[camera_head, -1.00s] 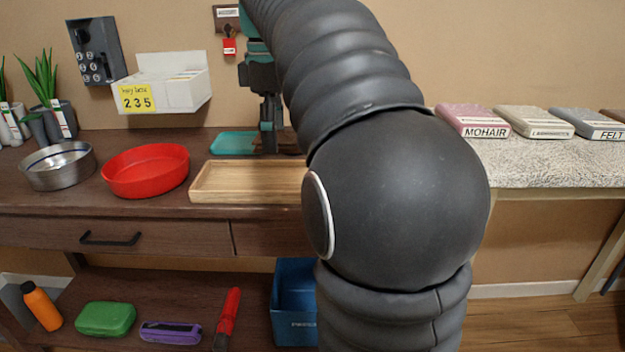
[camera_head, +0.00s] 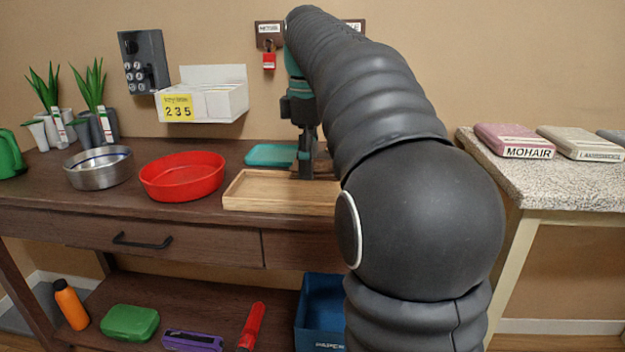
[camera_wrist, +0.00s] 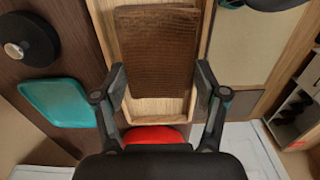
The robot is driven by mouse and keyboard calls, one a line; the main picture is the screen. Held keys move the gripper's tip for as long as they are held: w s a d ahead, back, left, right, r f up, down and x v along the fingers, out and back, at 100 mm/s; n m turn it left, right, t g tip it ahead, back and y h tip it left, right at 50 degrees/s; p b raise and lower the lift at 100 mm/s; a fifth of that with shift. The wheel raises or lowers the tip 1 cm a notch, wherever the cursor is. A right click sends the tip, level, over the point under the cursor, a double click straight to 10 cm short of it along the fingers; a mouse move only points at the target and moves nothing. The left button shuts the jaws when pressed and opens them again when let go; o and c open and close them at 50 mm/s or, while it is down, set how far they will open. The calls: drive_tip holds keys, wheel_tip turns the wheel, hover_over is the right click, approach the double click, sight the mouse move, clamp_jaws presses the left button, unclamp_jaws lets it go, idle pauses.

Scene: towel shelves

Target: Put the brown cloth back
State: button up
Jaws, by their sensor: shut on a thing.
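The brown cloth (camera_wrist: 157,50) is a flat, textured, folded-looking piece between my gripper's fingers in the wrist view. My gripper (camera_wrist: 160,80) is shut on it, one finger at each side. In the head view, my gripper (camera_head: 306,172) points down at the back part of the wooden tray (camera_head: 245,196), and a bit of brown shows behind it. In the wrist view the cloth overlaps the wooden tray (camera_wrist: 160,110). I cannot tell whether the cloth touches the tray. My arm hides the tray's right part in the head view.
A teal tray (camera_head: 270,154) lies behind the wooden tray. A red bowl (camera_head: 182,177) and a metal bowl (camera_head: 98,168) stand to the left. A white box (camera_head: 205,98) hangs on the wall. A speckled table (camera_head: 560,185) with labelled folded cloths is at the right.

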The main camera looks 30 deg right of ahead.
sight(308, 193)
drive_tip(key=shift+w+a+f, duration=0.1)
drive_tip(key=shift+w+a, duration=0.05)
drive_tip(key=shift+a, duration=0.1)
drive_tip(key=shift+a+f, duration=0.1)
drive_tip(key=shift+f, duration=0.25)
wheel_tip(308, 193, down, 2)
drive_tip(key=shift+f+b, duration=0.2)
drive_tip(key=shift+b, duration=0.3)
drive_tip(key=shift+d+f, duration=0.2)
drive_tip(key=shift+f, duration=0.35)
drive_tip(key=shift+w+d, duration=0.15)
